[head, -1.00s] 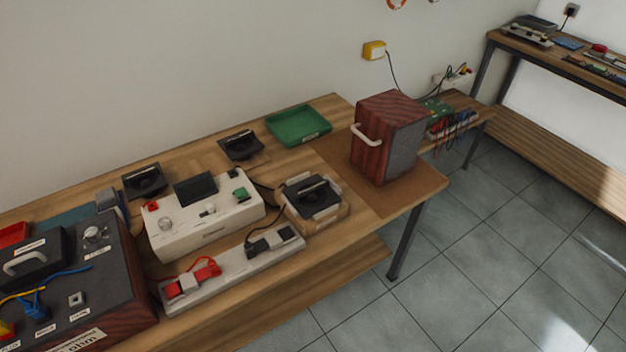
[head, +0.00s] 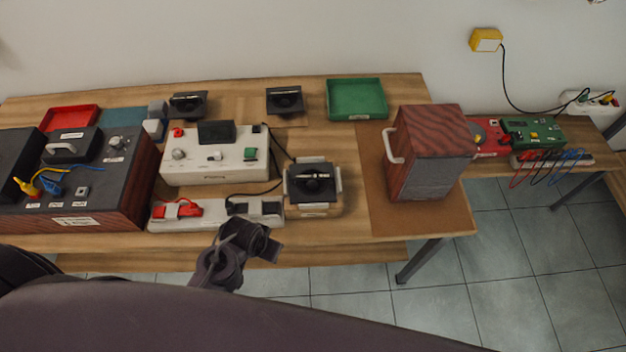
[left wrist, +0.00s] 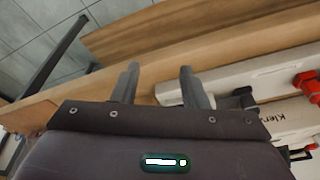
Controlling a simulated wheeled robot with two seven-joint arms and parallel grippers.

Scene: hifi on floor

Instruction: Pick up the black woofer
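Several square black speaker drivers are in the head view. One black driver (head: 312,180) sits on a wooden block with white clamps at the table's front. Two more, a black driver (head: 188,105) and another black driver (head: 284,100), lie farther back. I cannot tell which is called the woofer. My left gripper (head: 262,238) is at the front table edge, left of and nearer than the clamped driver, touching none. In the left wrist view its two fingers (left wrist: 160,72) are apart with nothing between them. My right gripper is not in view.
A white power strip (head: 217,213) with a red plug lies close by my left gripper. Behind it is a white tester box (head: 214,165). A red-brown speaker cabinet (head: 432,150) stands on a brown mat (head: 440,215) at right. A green tray (head: 356,98) is behind.

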